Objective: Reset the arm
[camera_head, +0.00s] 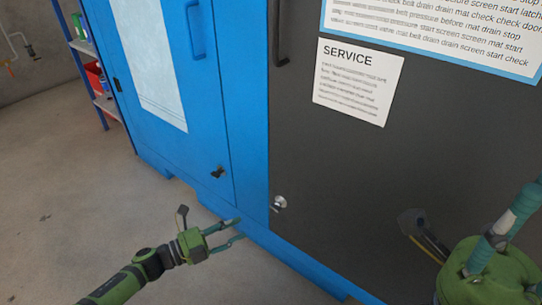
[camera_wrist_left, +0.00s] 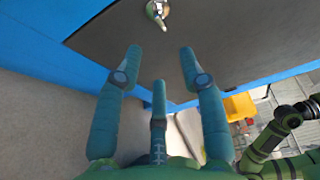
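My left gripper (camera_head: 238,229) reaches in from the lower left, in front of the lower part of the blue cabinet. In the left wrist view its fingers (camera_wrist_left: 160,56) are spread apart with nothing between them. A silver latch knob (camera_head: 279,203) on the dark door (camera_head: 400,150) is up and to the right of the left fingertips in the head view. The knob also shows at the top of the left wrist view (camera_wrist_left: 157,10), beyond the fingers. My right gripper (camera_head: 505,235) is at the lower right, partly cut off by the frame edge; its opening cannot be made out.
The blue cabinet (camera_head: 240,110) has a blue handle (camera_head: 195,30) and a small black latch (camera_head: 217,172). A SERVICE sheet (camera_head: 357,82) is on the dark door. Shelves (camera_head: 85,48) stand at the far left. Bare floor (camera_head: 70,180) lies left. The left wrist view shows a yellow object (camera_wrist_left: 239,106).

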